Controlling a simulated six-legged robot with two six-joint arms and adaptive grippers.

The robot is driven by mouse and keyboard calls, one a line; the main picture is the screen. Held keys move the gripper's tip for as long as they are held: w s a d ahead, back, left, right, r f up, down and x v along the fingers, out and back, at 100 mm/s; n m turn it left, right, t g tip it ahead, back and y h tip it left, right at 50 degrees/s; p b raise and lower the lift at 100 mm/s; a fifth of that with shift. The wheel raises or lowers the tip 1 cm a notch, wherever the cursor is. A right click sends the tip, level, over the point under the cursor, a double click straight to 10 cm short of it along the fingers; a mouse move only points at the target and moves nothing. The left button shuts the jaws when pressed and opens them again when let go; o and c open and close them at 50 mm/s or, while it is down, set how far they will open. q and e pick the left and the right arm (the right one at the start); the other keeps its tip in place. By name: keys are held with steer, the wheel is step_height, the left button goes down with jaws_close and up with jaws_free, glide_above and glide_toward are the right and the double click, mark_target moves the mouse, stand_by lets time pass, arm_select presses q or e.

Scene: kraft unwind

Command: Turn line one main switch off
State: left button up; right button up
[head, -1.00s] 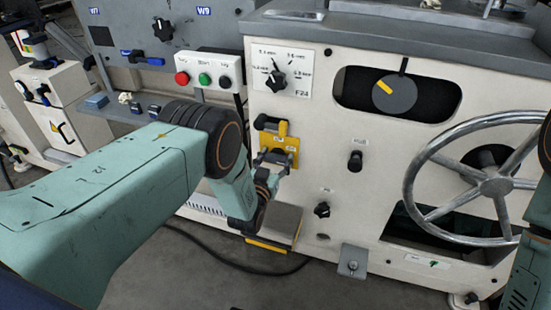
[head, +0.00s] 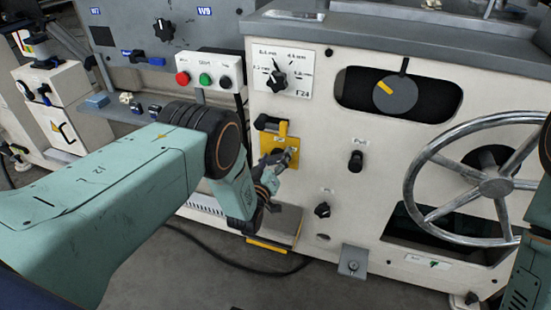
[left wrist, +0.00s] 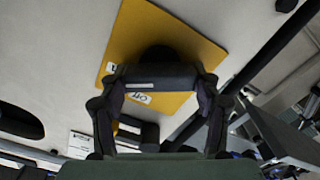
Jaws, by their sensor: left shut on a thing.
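The line one main switch has a yellow plate (head: 267,143) on the cream machine front, with a black grip and a yellow stem (head: 282,129) at its top. In the left wrist view the plate (left wrist: 185,38) is tilted, with an OFF label (left wrist: 139,98) upside down. My left gripper (head: 287,158) is at the plate's lower right, below the black grip. The exact contact is hidden. My right gripper is not in view.
A handwheel (head: 494,186) stands out at right. A black knob (head: 355,161) and a selector (head: 322,209) are right of my left gripper. A button box (head: 205,80) is at upper left. A step with a yellow edge (head: 268,246) is below.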

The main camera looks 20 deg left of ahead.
arm_select(q)
steer(key=n, duration=0.6)
steer(key=shift+a+f+n, duration=0.1)
steer(key=shift+n, duration=0.2)
steer(key=n, duration=0.5)
steer(key=shift+f, duration=0.1)
steer(key=shift+n, duration=0.3)
steer(key=o, duration=1.2)
steer(key=shift+c, duration=0.2)
steer(key=s, duration=1.2)
steer(key=shift+a, duration=0.25)
